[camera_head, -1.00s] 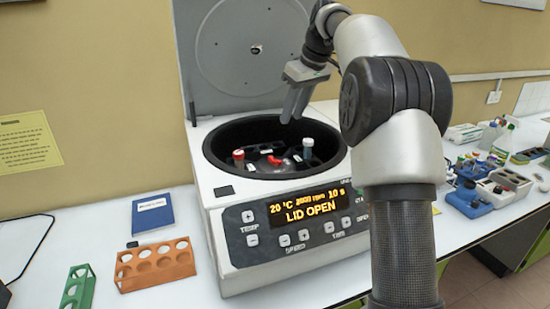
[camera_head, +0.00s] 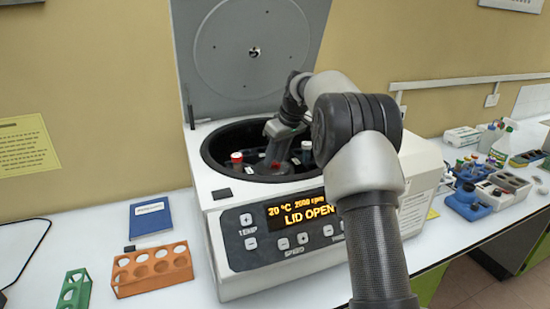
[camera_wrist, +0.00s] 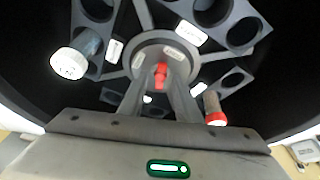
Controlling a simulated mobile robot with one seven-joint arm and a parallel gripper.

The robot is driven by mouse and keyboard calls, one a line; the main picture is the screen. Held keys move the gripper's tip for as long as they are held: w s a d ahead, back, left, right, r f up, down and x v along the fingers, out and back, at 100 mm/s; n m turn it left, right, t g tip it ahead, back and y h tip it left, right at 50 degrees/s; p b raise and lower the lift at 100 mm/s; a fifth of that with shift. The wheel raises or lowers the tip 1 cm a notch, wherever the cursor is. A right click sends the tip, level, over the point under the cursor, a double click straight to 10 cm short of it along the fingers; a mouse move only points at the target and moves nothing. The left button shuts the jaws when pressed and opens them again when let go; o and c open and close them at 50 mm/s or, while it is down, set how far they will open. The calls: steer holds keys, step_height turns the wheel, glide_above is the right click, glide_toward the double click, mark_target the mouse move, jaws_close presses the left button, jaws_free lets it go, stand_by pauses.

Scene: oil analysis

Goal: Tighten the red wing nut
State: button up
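The red wing nut (camera_wrist: 161,70) stands at the middle of the rotor hub (camera_wrist: 178,46) in the wrist view. My gripper (camera_wrist: 160,88) reaches toward it with its two fingers apart, one on each side of the nut. I cannot tell whether the fingers touch it; a gap seems to show on both sides. In the head view my gripper (camera_head: 275,158) points down into the open centrifuge bowl, and only a small bit of red shows by the fingertips.
A red-capped tube (camera_wrist: 214,112) and a white-capped tube (camera_wrist: 80,52) stand in the rotor on either side of the hub. The bowl wall surrounds my gripper. The centrifuge lid (camera_head: 245,50) is raised behind. An orange rack (camera_head: 152,268) and a green rack (camera_head: 76,290) stand at left.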

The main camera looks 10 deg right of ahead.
steer(key=shift+f, duration=0.15)
jaws_close()
steer(key=m, duration=0.2)
steer(key=shift+a+m+t+h, duration=0.25)
steer(key=shift+m+t+h, duration=0.05)
steer(key=shift+h, duration=0.1)
steer(key=shift+m+h, duration=0.4)
steer(key=shift+m, duration=0.6)
jaws_free()
steer(key=v, duration=1.7)
steer(key=shift+s+p, duration=0.25)
steer(key=shift+p, duration=0.05)
